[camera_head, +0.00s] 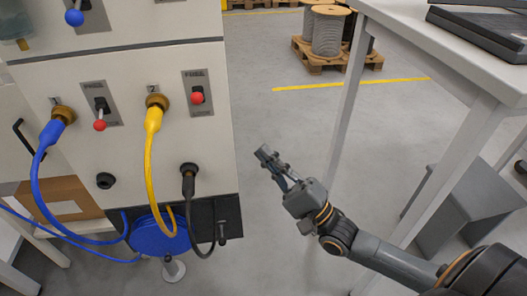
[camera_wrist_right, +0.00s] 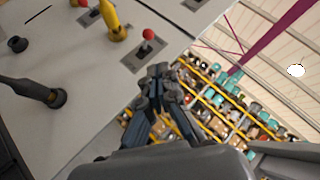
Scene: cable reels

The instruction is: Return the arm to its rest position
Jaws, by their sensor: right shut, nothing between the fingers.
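My right gripper (camera_head: 272,166) is shut and empty in the head view. It hangs in free air to the right of the light grey cabinet (camera_head: 135,130), apart from it. My right arm comes in from the lower right. In the right wrist view the shut fingers (camera_wrist_right: 158,78) point up the picture, with the cabinet face (camera_wrist_right: 75,75) at left and shelves (camera_wrist_right: 215,105) behind. My left gripper is not in view.
The cabinet carries a yellow cable (camera_head: 149,155), a blue cable (camera_head: 38,165), a black plug (camera_head: 189,180) and red-knobbed levers (camera_head: 197,97). A white table (camera_head: 420,40) stands at right. Floor between them is clear. A cable reel (camera_head: 328,32) sits on a pallet behind.

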